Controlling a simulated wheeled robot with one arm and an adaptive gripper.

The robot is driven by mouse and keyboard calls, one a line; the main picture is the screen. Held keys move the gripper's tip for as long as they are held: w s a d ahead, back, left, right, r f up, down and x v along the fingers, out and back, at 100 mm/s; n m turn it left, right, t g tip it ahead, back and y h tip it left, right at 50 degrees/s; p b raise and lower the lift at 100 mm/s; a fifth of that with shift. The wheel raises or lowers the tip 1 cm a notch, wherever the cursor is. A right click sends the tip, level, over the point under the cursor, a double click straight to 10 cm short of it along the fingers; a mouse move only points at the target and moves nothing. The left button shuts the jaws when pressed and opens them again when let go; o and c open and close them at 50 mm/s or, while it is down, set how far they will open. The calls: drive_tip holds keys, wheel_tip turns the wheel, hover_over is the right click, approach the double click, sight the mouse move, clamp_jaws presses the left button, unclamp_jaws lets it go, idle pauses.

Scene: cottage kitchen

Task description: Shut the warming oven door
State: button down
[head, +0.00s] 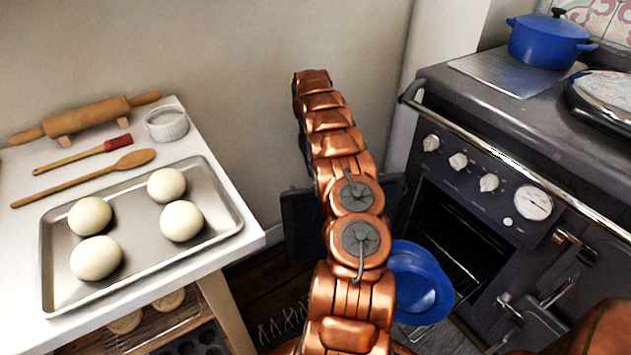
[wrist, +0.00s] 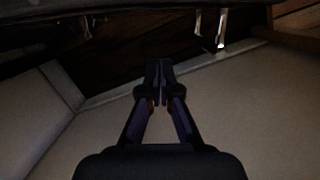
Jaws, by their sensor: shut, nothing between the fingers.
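The range cooker's dark oven cavity (head: 455,240) stands open at the right of the head view, with wire racks inside. A dark panel (head: 303,225), which looks like the swung-open oven door, stands to the left of the cavity. My copper arm hides its middle. My gripper (wrist: 158,72) shows in the wrist view with its fingers together and empty. It is hidden in the head view. Beyond the fingertips are a pale surface, dark boards and a shiny metal piece (wrist: 221,30); I cannot tell whether that is a handle. No contact with the door shows.
A blue dish (head: 422,285) sits low before the oven. A blue pot (head: 548,42) and rail (head: 500,155) are on the cooker.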

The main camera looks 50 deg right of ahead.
drive_tip(key=shift+s+a+f, duration=0.3)
drive_tip(key=shift+s+a, duration=0.35)
drive_tip(key=shift+s, duration=0.2)
drive_tip(key=shift+s+a+f, duration=0.25)
drive_tip(key=shift+s+a, duration=0.4)
drive_tip(key=shift+s, duration=0.15)
drive_tip(key=shift+s, duration=0.1)
